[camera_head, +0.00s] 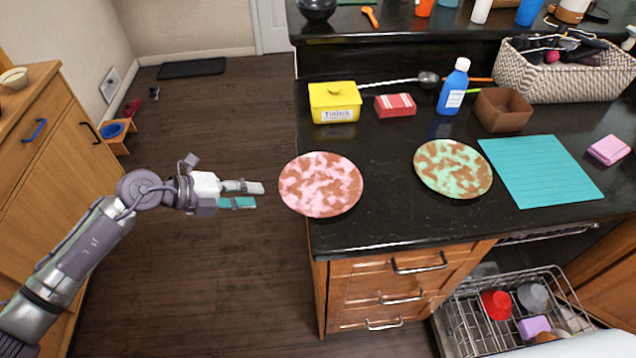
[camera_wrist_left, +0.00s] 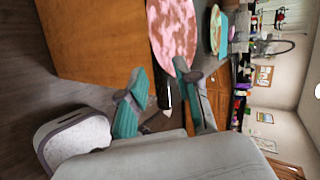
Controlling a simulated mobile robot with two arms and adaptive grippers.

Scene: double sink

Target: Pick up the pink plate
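The pink plate (camera_head: 321,184), mottled with brown, lies at the left edge of the black counter in the head view, its left rim reaching past the edge. It also shows in the left wrist view (camera_wrist_left: 172,28), ahead of my fingers. My left gripper (camera_head: 254,195) points at the plate's left rim from the left, a short gap away. Its two fingers are apart and nothing shows between them; the wrist view also shows the spread fingers (camera_wrist_left: 165,105). My right gripper is in neither view.
A green and brown plate (camera_head: 453,168) lies right of the pink one, beside a teal mat (camera_head: 540,170). A yellow box (camera_head: 334,103), red box (camera_head: 395,105) and blue bottle (camera_head: 453,87) stand behind. An open dishwasher rack (camera_head: 470,335) is below right.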

